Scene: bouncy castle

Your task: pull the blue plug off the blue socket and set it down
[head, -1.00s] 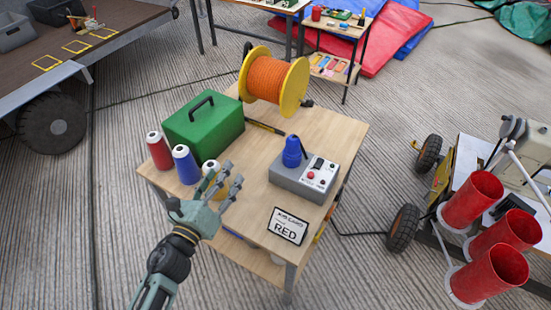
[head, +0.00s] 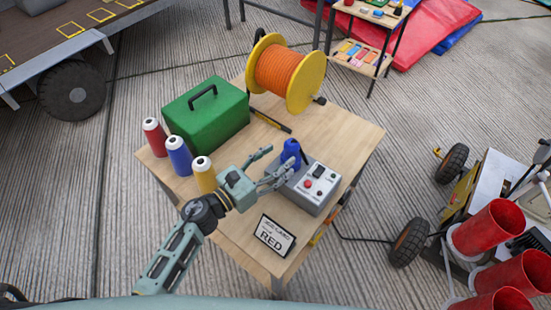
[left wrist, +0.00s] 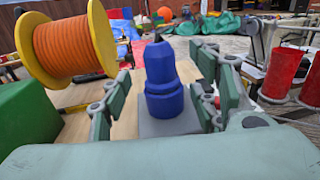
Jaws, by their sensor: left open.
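My left gripper (head: 270,165) is open just left of the plug. In the left wrist view its fingers (left wrist: 165,92) stand on either side of the plug, with gaps visible. My right gripper is not in view.
Red, blue and yellow thread cones (head: 178,156), a green case (head: 205,115) and an orange cable reel (head: 287,72) are close by. Red tubes (head: 490,230) on a cart are at the right.

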